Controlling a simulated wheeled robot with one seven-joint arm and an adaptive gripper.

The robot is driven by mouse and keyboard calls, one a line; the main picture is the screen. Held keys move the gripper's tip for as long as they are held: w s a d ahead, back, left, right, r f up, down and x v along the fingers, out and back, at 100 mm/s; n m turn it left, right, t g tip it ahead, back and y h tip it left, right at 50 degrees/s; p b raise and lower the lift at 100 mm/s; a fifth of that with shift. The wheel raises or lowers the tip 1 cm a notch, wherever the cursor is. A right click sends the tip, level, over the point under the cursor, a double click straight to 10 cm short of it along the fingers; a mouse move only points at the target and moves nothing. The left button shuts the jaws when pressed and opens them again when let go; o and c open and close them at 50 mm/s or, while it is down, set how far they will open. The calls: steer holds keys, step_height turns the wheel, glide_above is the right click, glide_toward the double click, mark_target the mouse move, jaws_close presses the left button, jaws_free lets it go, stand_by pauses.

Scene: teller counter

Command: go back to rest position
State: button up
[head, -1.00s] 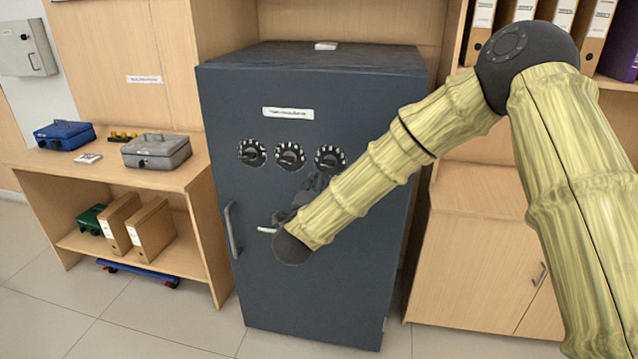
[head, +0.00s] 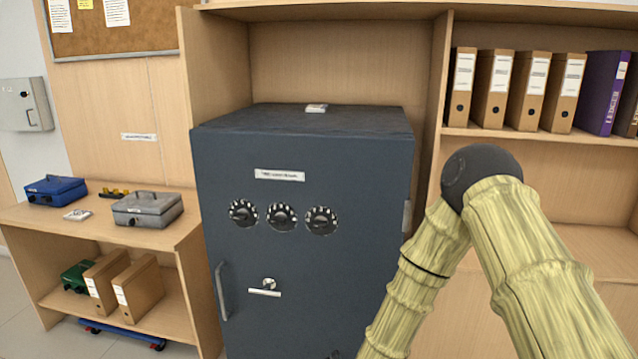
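The dark grey safe (head: 340,270) stands in the middle of the head view with its door closed. Three black dials sit in a row on the door, the middle one (head: 282,217) under a white label (head: 279,175). A silver lever handle (head: 265,289) lies roughly level below the dials, and a vertical pull handle (head: 222,291) is at the door's left edge. My arm is bent at the right, its forearm running down past the bottom edge in front of the safe's right side. My gripper is not clearly visible; its state is hidden.
A wooden shelf unit (head: 110,252) at left holds a blue cash box (head: 55,190), a grey cash box (head: 147,209) and upright binders below. Binders (head: 500,88) fill a shelf at right. A blue wheeled dolly (head: 122,334) is on the floor under the left shelf.

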steer(key=s+d+f+n+g, duration=0.3)
steer(key=s+d, duration=0.3)
steer(key=s, duration=0.6)
steer(key=s+d+f+n+g+p, duration=0.1)
steer(key=s+d+f+n+g, duration=0.2)
steer(key=s, duration=1)
steer(key=s+d+f+n+g+p, duration=0.1)
steer(key=s+d+f+n+g, duration=0.2)
steer(key=s, duration=1)
steer(key=d+f+g, duration=0.2)
steer(key=d+f, duration=0.3)
steer(key=d, duration=0.1)
steer(key=shift+s+h, duration=0.25)
steer(key=shift+h, duration=0.15)
